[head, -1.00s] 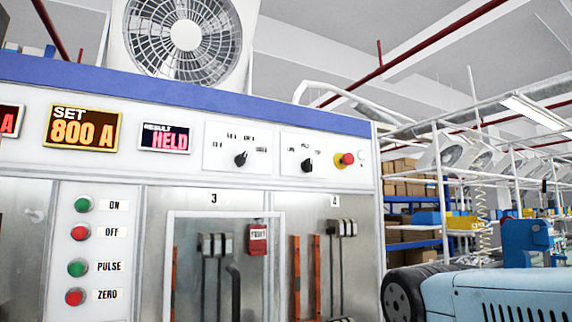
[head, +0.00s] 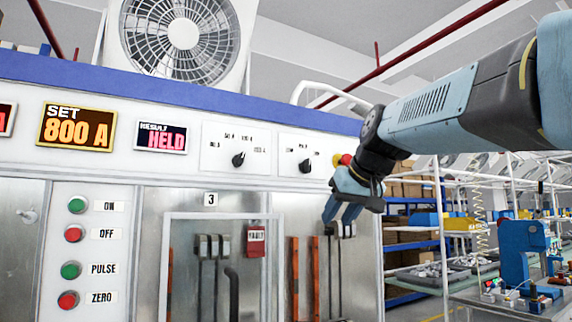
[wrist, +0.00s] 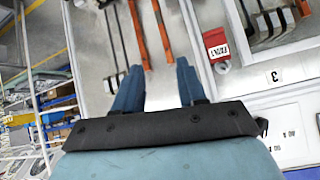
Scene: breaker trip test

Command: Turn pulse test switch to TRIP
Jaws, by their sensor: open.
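Two black rotary knobs sit on the white upper panel (head: 213,170) in the head view. The left knob (head: 238,159) and the right knob (head: 306,165) have small labels too blurred to read, so I cannot tell for sure which is the pulse test switch. The result display (head: 161,137) reads HELD. My gripper (head: 340,212) is open and empty, pointing down, right of and below the right knob and in front of bay 4. In the wrist view my open gripper (wrist: 158,88) has orange bars and metal cabinet behind it; no knob shows clearly there.
A red mushroom button (head: 345,159) is partly hidden behind my gripper. ON, OFF, PULSE and ZERO buttons (head: 70,269) are at the left. A red tag (head: 256,241) hangs by the framed door of bay 3. The SET display (head: 76,126) reads 800 A. Shelves stand at the right.

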